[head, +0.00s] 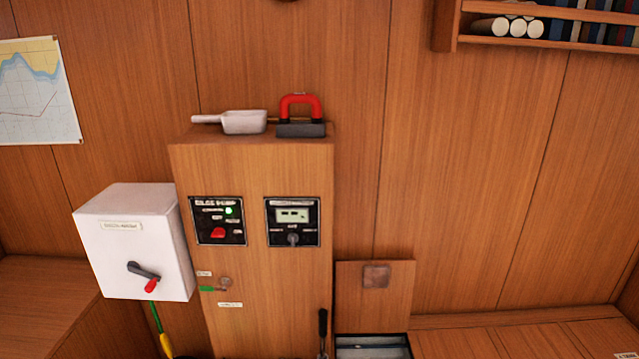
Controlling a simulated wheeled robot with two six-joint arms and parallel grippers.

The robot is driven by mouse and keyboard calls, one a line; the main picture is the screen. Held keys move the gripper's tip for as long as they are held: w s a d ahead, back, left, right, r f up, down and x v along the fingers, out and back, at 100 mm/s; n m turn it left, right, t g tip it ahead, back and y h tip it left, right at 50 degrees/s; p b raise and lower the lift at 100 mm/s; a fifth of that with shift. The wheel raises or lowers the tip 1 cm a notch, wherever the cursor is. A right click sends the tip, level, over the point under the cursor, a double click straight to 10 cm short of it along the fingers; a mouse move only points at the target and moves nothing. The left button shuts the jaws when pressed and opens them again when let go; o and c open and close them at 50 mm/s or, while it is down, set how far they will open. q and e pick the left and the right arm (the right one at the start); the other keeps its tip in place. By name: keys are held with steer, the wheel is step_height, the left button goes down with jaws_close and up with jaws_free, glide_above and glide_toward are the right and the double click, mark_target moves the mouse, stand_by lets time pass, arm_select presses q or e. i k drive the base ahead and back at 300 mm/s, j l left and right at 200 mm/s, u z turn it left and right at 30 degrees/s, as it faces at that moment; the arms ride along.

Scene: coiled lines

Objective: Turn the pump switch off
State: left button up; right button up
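A black panel (203,233) on the upper left of the wooden cabinet's front seems to be labelled as the bilge pump. It carries a red switch (218,232) and a lit green lamp (229,210). The small lettering beside the switch is too blurred to read, so I cannot tell its position from the marks. Neither of my grippers is in view.
On the cabinet (190,155) are a scoop (244,122) and a red-handled block (301,108). A second panel (292,215) has a display and knob. Left stands a white box (165,230) with a red-tipped rotary handle (145,276). An open-lidded compartment (375,340) is lower right.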

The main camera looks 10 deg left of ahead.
mark_target(218, 232)
steer(key=u, duration=1.55)
